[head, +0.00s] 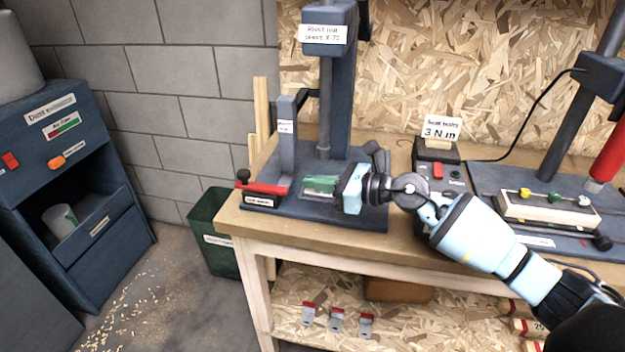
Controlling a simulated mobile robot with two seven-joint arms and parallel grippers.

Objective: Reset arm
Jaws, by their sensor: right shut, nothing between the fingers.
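My right arm reaches in from the lower right across the workbench (407,242). My right gripper (340,188) is shut and empty. It is over the base of the dark blue rivet press (340,100), in front of the press column. A small green piece (321,183) shows on a pale plate just left of the gripper. Whether the fingertips touch it I cannot tell. My left gripper is not in view.
A red-handled part (262,188) sits at the press base's left. A torque tester (438,170) and a second dark stand with a wooden block (548,209) are to the right. A green bin (214,240) and a blue dust extractor cabinet (75,170) stand left. Floor between is free, with shavings.

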